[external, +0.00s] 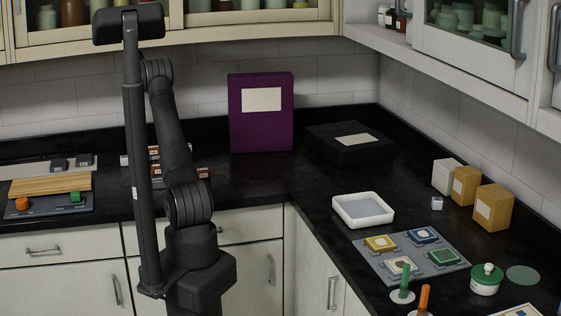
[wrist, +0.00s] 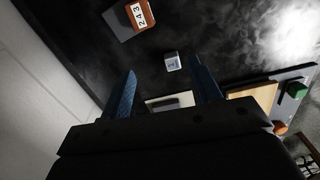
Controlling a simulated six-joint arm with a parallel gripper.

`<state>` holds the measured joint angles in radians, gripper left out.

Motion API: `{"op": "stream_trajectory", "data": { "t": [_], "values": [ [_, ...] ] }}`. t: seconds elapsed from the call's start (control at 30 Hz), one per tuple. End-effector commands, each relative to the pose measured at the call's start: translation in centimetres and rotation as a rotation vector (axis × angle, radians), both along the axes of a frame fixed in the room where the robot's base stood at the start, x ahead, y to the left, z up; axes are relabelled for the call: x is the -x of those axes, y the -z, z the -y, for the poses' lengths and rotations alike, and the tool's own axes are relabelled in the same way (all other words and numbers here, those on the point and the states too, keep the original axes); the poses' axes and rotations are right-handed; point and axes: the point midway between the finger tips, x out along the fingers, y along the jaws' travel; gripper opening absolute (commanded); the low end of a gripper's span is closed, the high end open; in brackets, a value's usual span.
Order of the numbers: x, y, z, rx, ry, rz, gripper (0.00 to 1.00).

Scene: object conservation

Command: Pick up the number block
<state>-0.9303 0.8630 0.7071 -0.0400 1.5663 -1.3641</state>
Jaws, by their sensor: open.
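A small grey-white cube (wrist: 172,62) with a dark figure on its face lies on the black counter in the wrist view. My gripper (wrist: 163,68) is open, with its two blue fingers spread apart. The cube shows between the fingertips, nearer the right finger. I cannot tell how far below the fingers it is, and nothing shows held. In the external view my arm hides the gripper. A small pale block (external: 124,159) beside my arm may be the same cube.
A brown block marked 243 (wrist: 140,15) lies close by. A purple box (external: 260,125), white tray (external: 363,222) and another small grey cube (external: 437,203) are farther right.

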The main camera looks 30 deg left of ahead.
Motion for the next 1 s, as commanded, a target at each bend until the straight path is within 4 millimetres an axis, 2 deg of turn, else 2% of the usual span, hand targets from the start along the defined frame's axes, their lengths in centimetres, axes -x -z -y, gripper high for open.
{"op": "stream_trajectory", "data": {
  "t": [0.03, 0.1, 0.23, 0.37, 0.6, 0.8, 1.0],
  "values": [
    [1.8, -0.3, -1.7, -0.007, -0.016, -0.01, 0.57],
    [3.6, -0.5, -3.1, -0.014, -0.026, -0.024, 0.57],
    [5.1, -0.4, -4.3, -0.017, -0.032, -0.036, 0.57],
    [5.2, 1.2, -4.3, -0.016, -0.032, -0.039, 0.57],
    [5.1, 6.6, -4.2, -0.015, -0.032, -0.039, 0.57],
    [5.1, 10.2, -4.2, -0.017, -0.032, -0.037, 0.57],
    [5.0, 11.5, -4.3, -0.019, -0.032, -0.036, 0.57]
  ]
}}
